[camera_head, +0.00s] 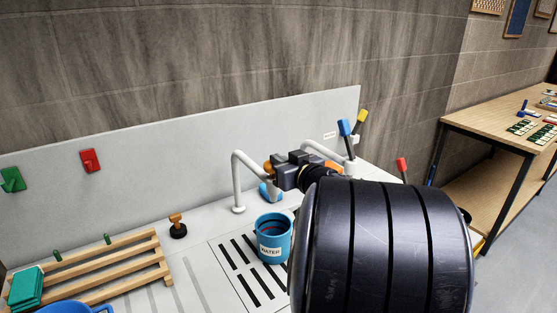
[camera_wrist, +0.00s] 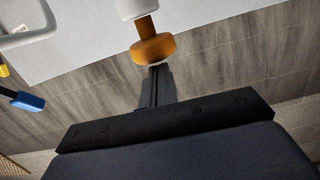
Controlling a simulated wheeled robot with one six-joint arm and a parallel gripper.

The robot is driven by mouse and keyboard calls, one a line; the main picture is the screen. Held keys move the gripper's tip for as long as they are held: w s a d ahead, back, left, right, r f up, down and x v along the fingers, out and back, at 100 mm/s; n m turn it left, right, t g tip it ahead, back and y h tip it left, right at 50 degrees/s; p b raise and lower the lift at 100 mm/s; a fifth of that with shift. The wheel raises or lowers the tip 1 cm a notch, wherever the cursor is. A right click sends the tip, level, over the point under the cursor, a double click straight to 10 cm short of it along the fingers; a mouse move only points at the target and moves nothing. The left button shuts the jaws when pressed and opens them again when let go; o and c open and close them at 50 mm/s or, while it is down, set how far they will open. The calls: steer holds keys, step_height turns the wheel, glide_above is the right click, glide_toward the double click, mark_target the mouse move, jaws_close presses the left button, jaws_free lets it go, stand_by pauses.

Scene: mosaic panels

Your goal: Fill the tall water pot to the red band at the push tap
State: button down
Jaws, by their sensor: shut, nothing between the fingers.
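The blue water pot (camera_head: 273,247), labelled WATER, stands upright on the slotted drain grate below a white curved spout (camera_head: 237,180). A thin red line shows inside its rim, but I cannot tell the water level. The orange push tap (camera_head: 268,167) is on the panel at the spout. My gripper (camera_head: 277,172) is shut and empty, with its tips at the orange tap. The wrist view shows the tap's round orange head (camera_wrist: 154,48) right at my shut fingertips (camera_wrist: 156,72); I cannot tell whether it is pressed in.
A second spout (camera_head: 322,147) with blue (camera_head: 344,127) and yellow (camera_head: 362,116) levers stands right of my gripper. A wooden rack (camera_head: 110,262) and green stack (camera_head: 26,287) are at left. A small orange-topped knob (camera_head: 177,226) stands left of the grate (camera_head: 240,272). My arm hides the front right.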

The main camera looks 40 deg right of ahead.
steer(key=f+b, duration=0.2)
steer(key=b, duration=0.2)
steer(key=shift+b, duration=0.7)
steer(key=shift+f, duration=0.15)
stand_by(2.4)
stand_by(0.4)
